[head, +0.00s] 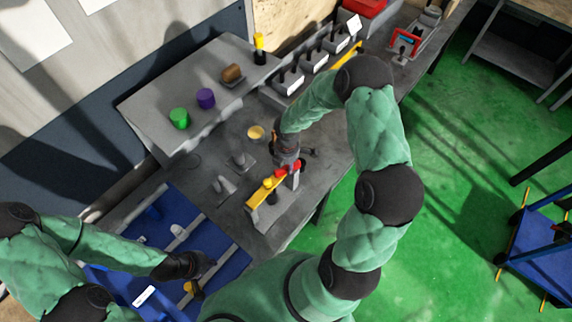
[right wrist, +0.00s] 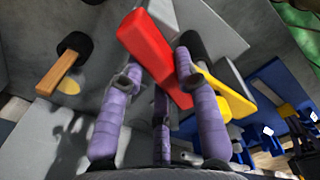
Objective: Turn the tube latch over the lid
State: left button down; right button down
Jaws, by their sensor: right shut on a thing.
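A red latch-like bar (right wrist: 150,45) shows large in the right wrist view, between the purple fingers of my right gripper (right wrist: 160,70). The gripper is shut on it. In the head view my right gripper (head: 287,160) reaches down to the red piece (head: 296,166), beside a yellow bar (head: 262,188) on a grey block. The yellow part (right wrist: 228,94) shows right of the fingers in the right wrist view. I cannot clearly tell the lid apart from the block. My left gripper (head: 188,268) is dark and low over the blue area; its fingers are unclear.
A blue tray (head: 225,247) lies at the lower left of the bench. A raised grey shelf (head: 150,103) carries green (head: 179,118) and purple (head: 205,98) cylinders. A yellow disc (head: 256,132) lies near my right gripper. Grey bins (head: 313,62) stand at the back.

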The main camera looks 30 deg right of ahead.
jog(key=c, duration=0.9)
grip_release()
notch_tip(320, 180, up, 12)
jog(key=shift+f, duration=0.1)
